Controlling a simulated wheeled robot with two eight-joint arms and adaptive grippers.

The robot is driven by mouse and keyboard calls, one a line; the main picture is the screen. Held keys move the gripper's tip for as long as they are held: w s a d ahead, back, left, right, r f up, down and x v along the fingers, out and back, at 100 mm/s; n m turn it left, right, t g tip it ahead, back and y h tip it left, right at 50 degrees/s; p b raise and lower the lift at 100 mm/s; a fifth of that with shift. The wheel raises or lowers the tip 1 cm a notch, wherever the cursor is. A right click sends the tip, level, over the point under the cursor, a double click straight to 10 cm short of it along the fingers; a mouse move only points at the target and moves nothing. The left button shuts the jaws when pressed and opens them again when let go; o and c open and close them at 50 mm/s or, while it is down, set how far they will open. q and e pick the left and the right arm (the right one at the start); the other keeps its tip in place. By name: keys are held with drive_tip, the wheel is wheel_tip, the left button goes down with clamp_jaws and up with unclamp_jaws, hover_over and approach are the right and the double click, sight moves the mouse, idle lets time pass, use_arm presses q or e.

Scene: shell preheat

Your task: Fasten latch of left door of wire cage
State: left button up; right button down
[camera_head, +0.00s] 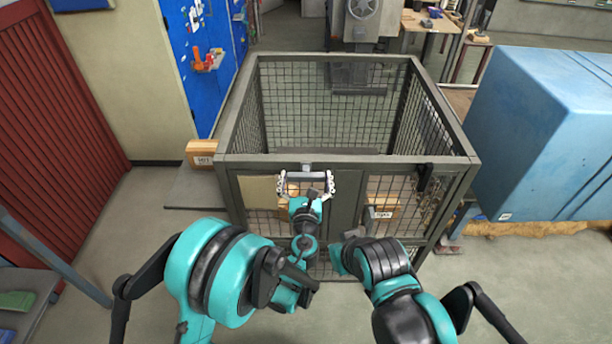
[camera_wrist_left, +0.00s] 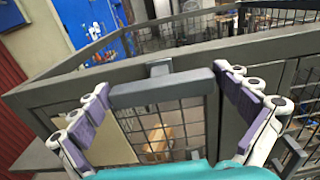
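The wire cage (camera_head: 340,158) stands ahead with a grey frame and dark mesh. Its left door carries a tan plate (camera_head: 257,191) and mesh. A grey latch bar (camera_head: 308,175) lies across the front near the top rail, and a small bracket (camera_wrist_left: 160,69) shows above the bar (camera_wrist_left: 160,89) in the left wrist view. My left gripper (camera_head: 308,184) is open, its fingers apart on either side of the bar. I cannot tell whether they touch it. My right arm (camera_head: 385,265) is low in front of the cage; its gripper does not show.
A dark latch-like part (camera_head: 424,178) hangs at the cage's front right. Boxes (camera_head: 382,209) show through the mesh, and another box (camera_head: 201,152) sits outside at left. A blue cabinet (camera_head: 545,125) stands close on the right.

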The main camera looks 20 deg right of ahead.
use_arm(q)
drive_tip(key=c, duration=0.7)
drive_tip(key=shift+o, duration=0.2)
drive_tip(key=shift+n, duration=0.4)
drive_tip(key=n+b, duration=0.1)
drive_tip(key=n, duration=0.2)
drive_tip(key=shift+a+f+b, duration=0.1)
drive_tip(key=shift+b, duration=0.2)
drive_tip(key=n+b, duration=0.1)
drive_tip(key=n, duration=0.2)
drive_tip(key=shift+n, duration=0.3)
drive_tip(key=n, duration=0.5)
drive_tip(key=shift+w+a, duration=0.1)
drive_tip(key=shift+a, duration=0.05)
drive_tip(key=n, duration=0.5)
drive_tip(key=shift+f, duration=0.15)
drive_tip(key=shift+n, duration=0.4)
